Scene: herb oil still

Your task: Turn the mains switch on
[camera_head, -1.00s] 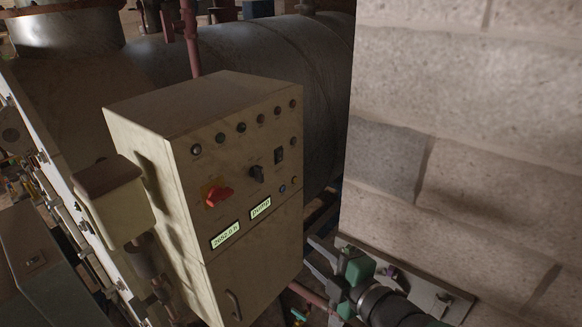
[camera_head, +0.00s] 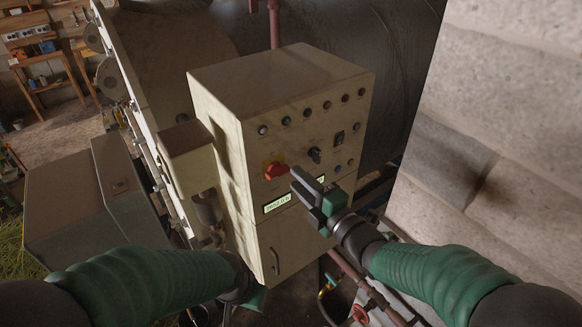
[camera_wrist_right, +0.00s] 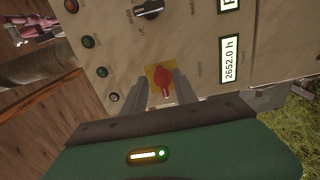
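The red mains switch (camera_head: 275,171) sits on a yellow plate on the front of the cream control cabinet (camera_head: 215,110). It also shows in the right wrist view (camera_wrist_right: 163,80), with its handle pointing down the picture. My right gripper (camera_head: 298,181) is in front of the panel, just right of the switch in the head view. In the wrist view its two fingers (camera_wrist_right: 160,88) are apart, one on each side of the switch. I cannot tell whether they touch it. My left gripper (camera_head: 253,300) is low by the cabinet's lower front, mostly hidden behind its wrist.
A black selector knob (camera_head: 314,155), a row of round lamps (camera_head: 306,112) and lit displays (camera_head: 277,203) share the panel. A block wall (camera_head: 510,130) stands close on the right. A grey-green box (camera_head: 85,195) stands left. Pipes and a red valve (camera_head: 361,313) are below.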

